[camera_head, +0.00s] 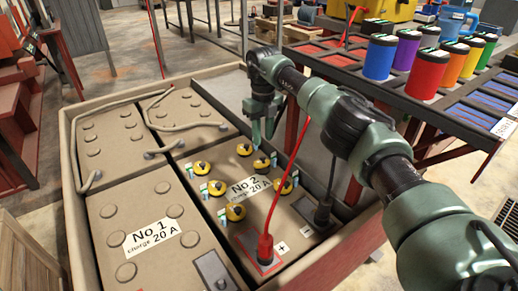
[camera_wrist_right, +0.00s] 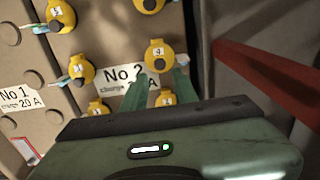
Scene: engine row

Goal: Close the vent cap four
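The No 2 battery (camera_head: 300,226) carries several yellow vent caps in two rows. My right gripper (camera_head: 262,138) points down above the right row, close to the middle right cap (camera_head: 261,164). In the right wrist view my two green fingers (camera_wrist_right: 161,84) are spread apart, with this yellow cap (camera_wrist_right: 158,56) just beyond their tips and the near right cap (camera_wrist_right: 166,100) seen between them. No cap is held. The numbers on the caps are too small to read surely, so I cannot tell which is vent cap four. My left gripper is not in view.
The No 1 battery (camera_head: 135,209) stands beside it in the same crate (camera_head: 68,150). A red cable (camera_head: 285,180) rises from the plus terminal, and a black one (camera_head: 330,187) stands nearby. A rack with coloured cylinders (camera_head: 428,74) is at the right.

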